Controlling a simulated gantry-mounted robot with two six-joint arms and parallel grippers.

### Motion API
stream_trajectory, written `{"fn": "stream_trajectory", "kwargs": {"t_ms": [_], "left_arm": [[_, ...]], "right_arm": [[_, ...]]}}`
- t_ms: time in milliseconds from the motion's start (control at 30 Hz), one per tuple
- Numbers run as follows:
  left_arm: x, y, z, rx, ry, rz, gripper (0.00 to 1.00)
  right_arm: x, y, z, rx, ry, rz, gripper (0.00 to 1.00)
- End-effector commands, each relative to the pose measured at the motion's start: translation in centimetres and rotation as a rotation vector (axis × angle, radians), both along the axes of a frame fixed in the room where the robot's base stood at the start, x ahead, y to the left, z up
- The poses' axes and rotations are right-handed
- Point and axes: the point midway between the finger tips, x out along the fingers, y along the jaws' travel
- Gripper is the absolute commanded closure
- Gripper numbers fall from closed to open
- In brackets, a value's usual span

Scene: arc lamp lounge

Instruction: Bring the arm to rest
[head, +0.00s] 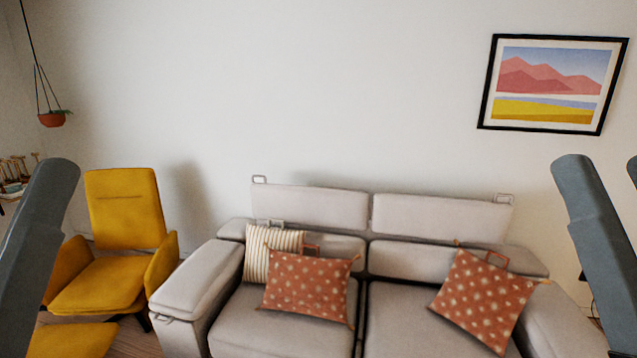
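Grey links of my arms rise at the left and right edges of the head view. No fingertips of either gripper show, so I cannot see whether they are open, shut or holding anything. The grey sofa (245,321) stands ahead against the wall. A rust dotted cushion (306,287) leans on its left seat, in front of a striped cushion (258,251). Another rust dotted cushion (484,297) lies tilted on the right seat.
A yellow armchair (125,213) stands left of the sofa, with a yellow footstool (72,341) in front. A hanging planter (52,119) is at the upper left. A framed landscape picture (553,84) hangs at the upper right. The wall between is bare.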

Motion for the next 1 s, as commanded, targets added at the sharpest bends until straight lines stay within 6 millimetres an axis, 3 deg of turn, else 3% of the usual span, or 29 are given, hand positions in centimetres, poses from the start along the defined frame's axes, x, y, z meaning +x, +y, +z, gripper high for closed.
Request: {"fn": "stream_trajectory", "kwargs": {"t_ms": [33,400,500,600,1000], "left_arm": [[0.0,0.0,5.3,0.0,0.0,0.0,0.0],[0.0,0.0,23.2,0.0,0.001,0.0,0.0],[0.0,0.0,26.5,0.0,0.0,0.0,0.0],[0.0,0.0,27.6,0.0,0.001,0.0,0.0],[0.0,0.0,27.1,0.0,0.002,0.0,0.0]], "right_arm": [[0.0,0.0,5.3,0.0,0.0,0.0,0.38],[0.0,0.0,23.3,0.0,0.0,0.0,0.38],[0.0,0.0,26.5,0.0,0.0,0.0,0.38],[0.0,0.0,27.6,0.0,0.0,0.0,0.38],[0.0,0.0,27.1,0.0,0.002,0.0,0.38]]}}
